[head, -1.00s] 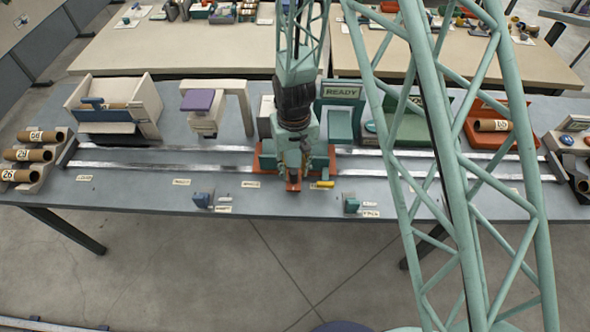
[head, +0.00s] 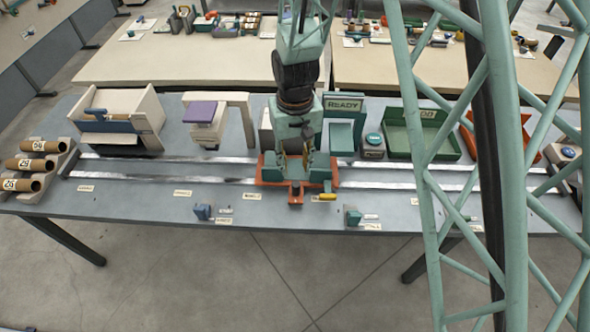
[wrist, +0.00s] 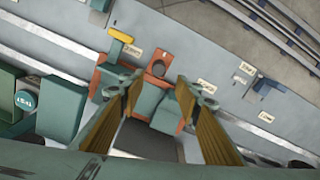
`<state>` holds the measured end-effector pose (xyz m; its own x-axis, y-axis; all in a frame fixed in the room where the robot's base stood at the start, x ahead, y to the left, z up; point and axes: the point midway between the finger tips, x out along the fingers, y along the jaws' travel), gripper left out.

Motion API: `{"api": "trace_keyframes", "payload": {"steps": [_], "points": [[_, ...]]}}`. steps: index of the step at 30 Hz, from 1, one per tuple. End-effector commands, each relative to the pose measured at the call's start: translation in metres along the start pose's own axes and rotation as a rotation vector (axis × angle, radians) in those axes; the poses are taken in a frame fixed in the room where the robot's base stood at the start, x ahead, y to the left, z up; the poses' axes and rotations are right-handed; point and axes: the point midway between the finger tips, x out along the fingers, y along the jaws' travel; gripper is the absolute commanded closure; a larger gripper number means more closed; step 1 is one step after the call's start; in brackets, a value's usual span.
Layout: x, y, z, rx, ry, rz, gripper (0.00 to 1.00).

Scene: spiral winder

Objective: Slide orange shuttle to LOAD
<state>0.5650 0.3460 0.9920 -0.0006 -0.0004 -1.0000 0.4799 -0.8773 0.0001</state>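The orange shuttle (head: 271,172) sits across the two metal rails (head: 200,179) near the middle of the bench. A square front tab with a round top projects from it, and the tab also shows in the wrist view (wrist: 158,69). My gripper (head: 296,172) is above the shuttle, behind the front tab. In the wrist view my gripper (wrist: 158,88) has its two yellow-brown fingers apart, with nothing held between them. The shuttle's teal blocks show beyond and between the fingers. A small label (head: 86,188) lies at the far left of the front rail; its text is hard to read now.
A yellow piece (head: 327,197) lies right of the shuttle's tab. Small blue (head: 202,211) and teal (head: 353,216) blocks stand along the front edge. Cardboard tubes (head: 30,164) sit at the left end. Behind the rails stand a cream bin (head: 150,108) and a READY sign (head: 343,104). The left rails look clear.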

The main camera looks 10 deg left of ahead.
Motion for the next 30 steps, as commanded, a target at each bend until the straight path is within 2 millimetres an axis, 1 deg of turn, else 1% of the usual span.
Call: {"api": "trace_keyframes", "payload": {"steps": [1, 6, 12, 30], "points": [[-0.006, 0.0, -0.001, 0.0, 0.003, 0.0, 0.69], [-0.018, 0.0, -0.001, 0.0, 0.001, 0.0, 0.69], [-0.027, 0.0, -0.001, 0.0, 0.002, 0.0, 0.69], [-0.028, 0.0, 0.002, -0.01, 0.001, 0.0, 0.69]]}}
